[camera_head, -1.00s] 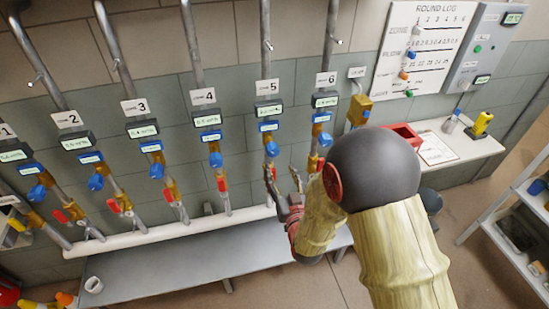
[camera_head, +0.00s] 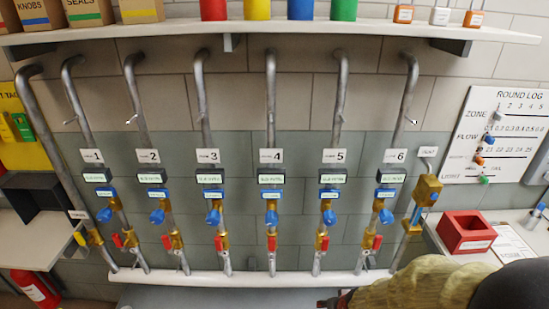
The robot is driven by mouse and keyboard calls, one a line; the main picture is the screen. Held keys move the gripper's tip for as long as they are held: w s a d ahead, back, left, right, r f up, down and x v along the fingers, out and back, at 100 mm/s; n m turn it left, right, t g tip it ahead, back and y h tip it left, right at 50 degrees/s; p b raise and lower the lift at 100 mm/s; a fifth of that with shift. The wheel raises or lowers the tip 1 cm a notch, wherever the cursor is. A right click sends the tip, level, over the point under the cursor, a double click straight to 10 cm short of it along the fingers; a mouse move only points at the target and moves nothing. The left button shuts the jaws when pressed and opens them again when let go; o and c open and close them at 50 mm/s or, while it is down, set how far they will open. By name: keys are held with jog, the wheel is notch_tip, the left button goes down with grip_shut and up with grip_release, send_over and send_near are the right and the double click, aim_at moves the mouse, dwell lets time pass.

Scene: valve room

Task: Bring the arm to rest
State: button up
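My arm shows in a yellowish sleeve at the bottom right of the head view, in front of the lower wall and the white table. Its dark end, where my gripper (camera_head: 334,301) begins, is cut by the bottom edge below pipe lines 5 and 6. The fingers cannot be made out, so I cannot tell whether they are open or shut. I see nothing held. The arm's end appears below the row of valves, apart from them in the picture.
Several numbered pipes with blue knobs and red handles run down to a white rail (camera_head: 240,279). A shelf (camera_head: 380,33) with bins crosses the top. A red tray (camera_head: 466,233) stands on the right table. A round log board (camera_head: 499,135) hangs at right. A red extinguisher (camera_head: 35,290) is lower left.

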jog(key=s+v, duration=0.1)
jog(key=v, duration=3)
jog(key=shift+d, duration=0.35)
